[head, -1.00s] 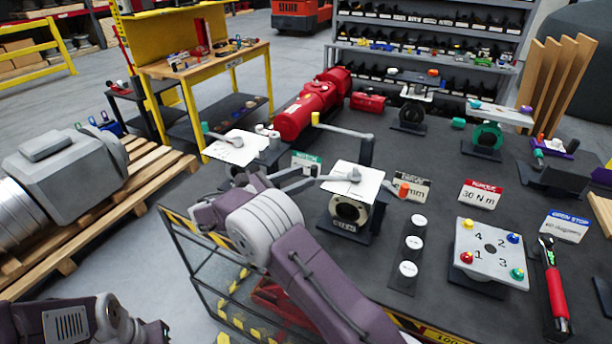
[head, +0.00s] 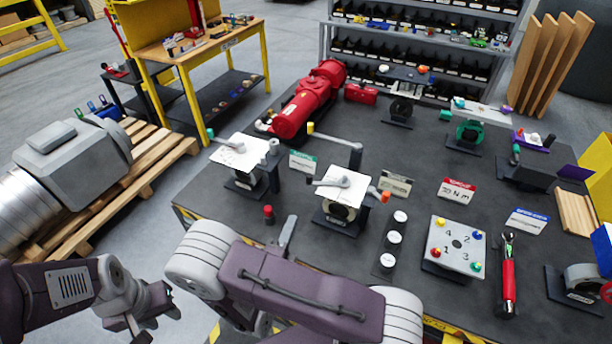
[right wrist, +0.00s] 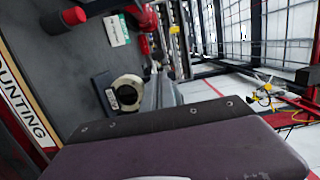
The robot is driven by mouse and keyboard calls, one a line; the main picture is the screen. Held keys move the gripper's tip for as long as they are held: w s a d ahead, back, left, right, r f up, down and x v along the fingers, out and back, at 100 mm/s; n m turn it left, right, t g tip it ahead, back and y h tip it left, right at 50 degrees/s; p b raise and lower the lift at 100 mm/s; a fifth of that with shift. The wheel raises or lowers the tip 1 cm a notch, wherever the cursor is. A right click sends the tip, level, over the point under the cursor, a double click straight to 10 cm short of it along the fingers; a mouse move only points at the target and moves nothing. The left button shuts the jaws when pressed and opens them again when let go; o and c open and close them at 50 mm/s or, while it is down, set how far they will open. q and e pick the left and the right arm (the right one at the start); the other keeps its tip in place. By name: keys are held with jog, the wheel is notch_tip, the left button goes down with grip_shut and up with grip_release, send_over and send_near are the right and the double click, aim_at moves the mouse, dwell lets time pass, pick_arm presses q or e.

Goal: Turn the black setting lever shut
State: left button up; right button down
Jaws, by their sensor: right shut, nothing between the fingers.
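The middle valve unit (head: 340,207) has a white top plate and a light grey lever (head: 329,183) pointing left across it. Behind it a grey arm with a yellow tip (head: 335,139) joins a dark post. I cannot tell which part is the black setting lever. A similar unit with a white plate (head: 238,150) stands to the left. My right gripper (head: 290,222) is shut and empty, in front of and between these units, apart from both. In the right wrist view its grey fingers (right wrist: 158,92) are beside a round valve body (right wrist: 125,92). My left gripper (head: 138,322) is low at left, off the table; its jaws are unclear.
A red button (head: 268,214) stands near the front table edge. White-capped posts (head: 394,238), a numbered plate (head: 455,247) and a red-handled wrench (head: 508,275) are to the right. A red cylindrical machine (head: 310,98) lies behind. Sign cards stand between the units.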

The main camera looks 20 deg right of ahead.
aim_at(309, 181)
jog(key=p+x, duration=0.4)
jog(key=x, duration=0.9)
jog(key=shift+p, duration=0.35)
jog(key=shift+w+d+f, duration=0.1)
jog(key=shift+w+d, duration=0.3)
jog(key=shift+w, duration=0.1)
jog(key=w+m+g+h+b, duration=0.1)
jog(key=w+d+m+g+h+b, duration=0.1)
jog(key=w+b, duration=0.1)
jog(key=w+m+g+h+b, duration=0.1)
jog(key=w+b, duration=0.1)
jog(key=shift+d+g, duration=0.35)
jog(key=shift+g, duration=0.05)
jog(key=shift+s, duration=0.1)
